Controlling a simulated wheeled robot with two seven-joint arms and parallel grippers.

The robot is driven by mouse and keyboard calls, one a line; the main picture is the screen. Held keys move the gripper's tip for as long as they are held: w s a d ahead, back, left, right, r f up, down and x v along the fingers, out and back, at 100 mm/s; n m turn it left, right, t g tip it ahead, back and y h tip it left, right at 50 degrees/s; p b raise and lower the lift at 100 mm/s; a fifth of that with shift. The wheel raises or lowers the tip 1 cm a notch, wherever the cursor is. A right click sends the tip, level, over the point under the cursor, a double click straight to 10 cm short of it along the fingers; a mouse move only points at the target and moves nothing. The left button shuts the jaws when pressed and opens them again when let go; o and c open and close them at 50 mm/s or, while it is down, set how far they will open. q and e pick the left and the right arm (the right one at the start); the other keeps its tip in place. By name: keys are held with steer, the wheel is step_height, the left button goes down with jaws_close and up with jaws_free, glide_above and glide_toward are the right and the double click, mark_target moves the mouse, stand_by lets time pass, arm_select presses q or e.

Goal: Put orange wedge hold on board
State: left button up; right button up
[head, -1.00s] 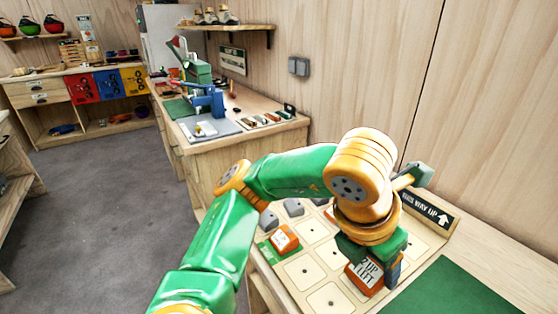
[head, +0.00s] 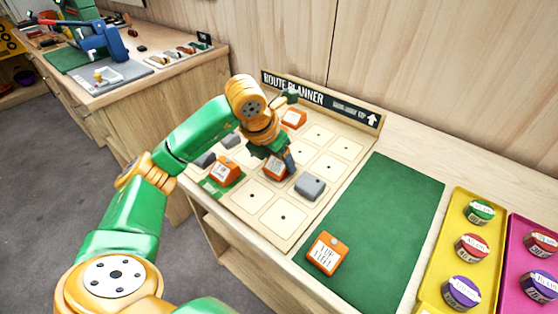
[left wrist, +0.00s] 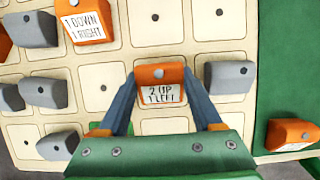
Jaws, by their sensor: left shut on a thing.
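An orange wedge hold (head: 275,168) labelled "2 UP 1 LEFT" is between the fingers of my left gripper (head: 279,160), which is shut on it. In the left wrist view the same wedge (left wrist: 157,92) sits over a cell of the board, with one blue finger on each side. I cannot tell whether it touches the board. The pale board (head: 283,218) headed "ROUTE PLANNER" has rows of cells with dark holes. Other orange wedges are at the board's back (head: 294,118), on its green cell (head: 226,172) and on the green mat (head: 327,252). My right gripper is not in view.
A grey hold (head: 310,186) sits just right of the held wedge. More grey holds (head: 205,159) are at the board's left. The green mat (head: 380,220) lies right of the board, mostly bare. Yellow (head: 432,278) and magenta (head: 518,228) trays hold round labelled pieces.

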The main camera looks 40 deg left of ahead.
arm_select(q)
steer(key=shift+f, duration=0.1)
steer(key=shift+f, duration=0.2)
steer(key=o, duration=1.4)
steer(key=shift+r, duration=0.1)
steer(key=shift+r, duration=0.3)
steer(key=p+v, duration=0.2)
steer(key=v, duration=0.9)
steer(key=shift+s+r, duration=0.2)
steer(key=shift+r, duration=0.15)
